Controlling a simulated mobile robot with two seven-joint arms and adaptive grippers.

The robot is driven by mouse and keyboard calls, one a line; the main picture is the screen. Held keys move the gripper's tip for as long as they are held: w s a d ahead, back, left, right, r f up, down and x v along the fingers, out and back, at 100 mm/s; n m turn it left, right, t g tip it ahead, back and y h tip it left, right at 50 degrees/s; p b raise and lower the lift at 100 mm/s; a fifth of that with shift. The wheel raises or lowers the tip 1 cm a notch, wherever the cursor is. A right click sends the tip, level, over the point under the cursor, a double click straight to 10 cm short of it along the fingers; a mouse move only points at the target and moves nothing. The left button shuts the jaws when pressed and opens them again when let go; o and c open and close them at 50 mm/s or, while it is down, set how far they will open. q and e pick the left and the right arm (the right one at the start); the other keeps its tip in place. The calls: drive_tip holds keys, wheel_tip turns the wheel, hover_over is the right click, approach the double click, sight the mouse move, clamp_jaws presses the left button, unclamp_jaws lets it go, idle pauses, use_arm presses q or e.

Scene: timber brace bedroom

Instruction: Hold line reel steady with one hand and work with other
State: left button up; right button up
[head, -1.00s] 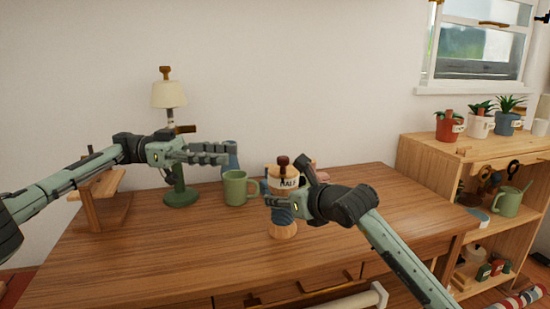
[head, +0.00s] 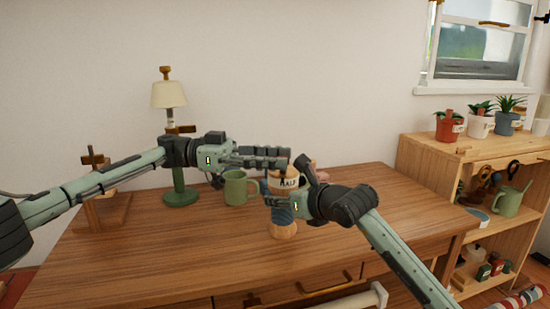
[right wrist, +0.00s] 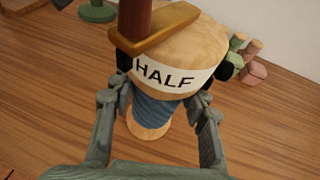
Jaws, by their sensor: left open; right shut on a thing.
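The line reel (head: 284,229) stands upright on the wooden table, with a pale wooden top, a white band marked HALF and blue line around its middle. In the right wrist view, the reel (right wrist: 157,108) carries a brass-coloured crank bar (right wrist: 165,33) with a red-brown knob (right wrist: 134,14). My right gripper (head: 275,202) is shut on the reel's blue middle, with a finger on either side in the wrist view (right wrist: 162,96). My left gripper (head: 284,158) is open, its fingers level beside the reel's top. They partly hide the knob; contact cannot be told.
A green mug (head: 235,188) stands left of the reel, under my left gripper. A lamp (head: 169,95) with a green base and a wooden stand (head: 105,212) are farther left. A shelf (head: 440,153) with potted plants stands right. The table front (head: 190,262) is clear.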

use_arm(q)
clamp_jaws()
drive_tip(key=n+t, duration=0.1)
drive_tip(key=t, duration=0.2)
drive_tip(key=shift+s+d+n, duration=0.2)
drive_tip(key=shift+d+n, duration=0.2)
drive_tip(key=shift+d+n+t, duration=0.25)
drive_tip(key=shift+n+t, duration=0.45)
drive_tip(key=shift+t, duration=0.35)
drive_tip(key=shift+d+n+t, duration=0.25)
drive_tip(key=shift+n+t, duration=0.45)
drive_tip(key=shift+t, duration=0.35)
unclamp_jaws()
